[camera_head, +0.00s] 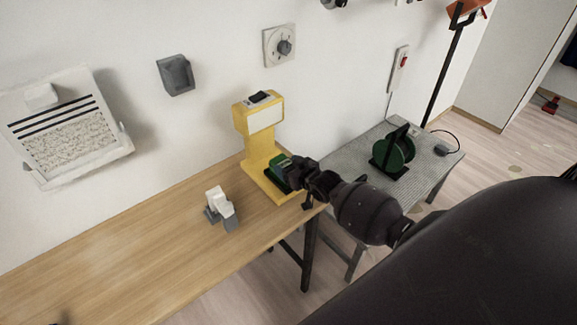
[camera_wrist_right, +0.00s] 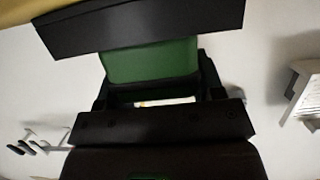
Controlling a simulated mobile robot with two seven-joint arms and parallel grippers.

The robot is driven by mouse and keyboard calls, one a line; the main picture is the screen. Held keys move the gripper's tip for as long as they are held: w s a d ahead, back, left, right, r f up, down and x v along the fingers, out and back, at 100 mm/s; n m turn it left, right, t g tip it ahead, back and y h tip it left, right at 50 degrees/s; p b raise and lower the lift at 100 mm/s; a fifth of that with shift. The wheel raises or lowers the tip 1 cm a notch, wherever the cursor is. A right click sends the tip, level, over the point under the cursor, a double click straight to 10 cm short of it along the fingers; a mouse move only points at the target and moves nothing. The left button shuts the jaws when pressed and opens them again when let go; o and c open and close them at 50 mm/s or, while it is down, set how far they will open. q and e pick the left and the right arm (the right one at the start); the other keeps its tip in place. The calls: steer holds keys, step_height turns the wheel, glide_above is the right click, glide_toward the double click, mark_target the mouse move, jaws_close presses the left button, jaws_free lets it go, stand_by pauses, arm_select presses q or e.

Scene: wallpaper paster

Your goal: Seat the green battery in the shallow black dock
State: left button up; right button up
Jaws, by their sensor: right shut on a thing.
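The green battery (camera_head: 278,164) is in my right gripper (camera_head: 287,168), at the foot of a yellow stand (camera_head: 263,135). The black dock (camera_head: 277,184) lies low on the stand's base, under the battery. In the right wrist view the battery (camera_wrist_right: 150,62) sits between the dark fingers of my gripper (camera_wrist_right: 155,88), and its far end meets a black slab (camera_wrist_right: 150,25), which looks like the dock. I cannot tell whether the battery is inside the dock or only against it. My left gripper does not clearly show.
The stand is at the right end of a wooden table (camera_head: 130,245). A small grey-and-white holder (camera_head: 221,209) stands to its left. A grey perforated table (camera_head: 425,165) at the right bears a green reel (camera_head: 393,152).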

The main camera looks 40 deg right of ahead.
steer(key=shift+f, duration=0.1)
steer(key=o, duration=1.3)
steer(key=shift+c, duration=0.2)
steer(key=shift+f, duration=0.1)
steer(key=v, duration=1.1)
steer(key=shift+p, duration=0.3)
steer(key=s+a+f+g, duration=0.1)
steer(key=s+a+f, duration=0.2)
steer(key=s+a, duration=0.2)
steer(key=s+a+f+g+h, duration=0.1)
steer(key=s+a+f, duration=0.2)
steer(key=s, duration=0.9)
steer(key=a, duration=0.3)
steer(key=shift+g, duration=0.4)
